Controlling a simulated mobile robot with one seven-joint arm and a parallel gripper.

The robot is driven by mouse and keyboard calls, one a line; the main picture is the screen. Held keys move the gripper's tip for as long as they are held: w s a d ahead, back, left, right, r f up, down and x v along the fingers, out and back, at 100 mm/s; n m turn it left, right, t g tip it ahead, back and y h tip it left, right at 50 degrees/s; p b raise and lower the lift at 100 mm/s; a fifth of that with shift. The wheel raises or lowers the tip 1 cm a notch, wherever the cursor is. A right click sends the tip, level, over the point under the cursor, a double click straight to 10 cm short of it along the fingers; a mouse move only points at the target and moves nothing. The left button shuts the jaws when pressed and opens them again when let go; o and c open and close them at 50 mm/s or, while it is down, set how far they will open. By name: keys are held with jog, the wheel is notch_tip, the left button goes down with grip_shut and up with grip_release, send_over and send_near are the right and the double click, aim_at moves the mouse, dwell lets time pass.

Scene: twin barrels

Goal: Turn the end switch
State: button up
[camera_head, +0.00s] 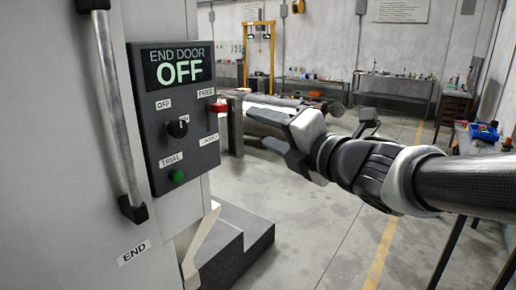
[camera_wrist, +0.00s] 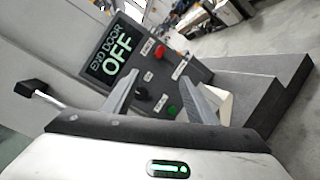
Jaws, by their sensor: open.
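The dark end door panel (camera_head: 150,146) is on the left in the head view, its display reading "END DOOR OFF". Its black rotary switch (camera_head: 178,128) sits mid-panel between OFF and ON labels. In the wrist view the switch (camera_wrist: 141,94) appears between the fingers, nearer the left one. A green button (camera_head: 177,176) is below it by a TRIAL label. A red knob (camera_head: 218,106) is at the right edge, by FREE and a partly legible label. My gripper (camera_head: 268,132) is open and empty, to the right of the panel and apart from it. It also shows in the wrist view (camera_wrist: 163,78).
A vertical metal door handle (camera_head: 118,110) stands left of the panel, above an END label (camera_head: 134,252). A grey stepped block (camera_head: 235,248) is on the floor below. Workbenches (camera_head: 395,88) line the back wall. The floor at centre is clear.

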aim_at(181, 130)
jog(key=s+a+f+n+g+y+b, duration=0.1)
jog(key=s+a+f+n+g+y, duration=0.1)
jog(key=s+a+n+g+y, duration=0.35)
jog(key=shift+n+t+h, duration=0.75)
jog(key=shift+t+h, duration=0.2)
jog(key=x, duration=1.8)
jog(key=shift+w, duration=0.6)
jog(key=shift+d, duration=0.1)
jog(key=c, duration=1.1)
jog(key=shift+o, duration=0.2)
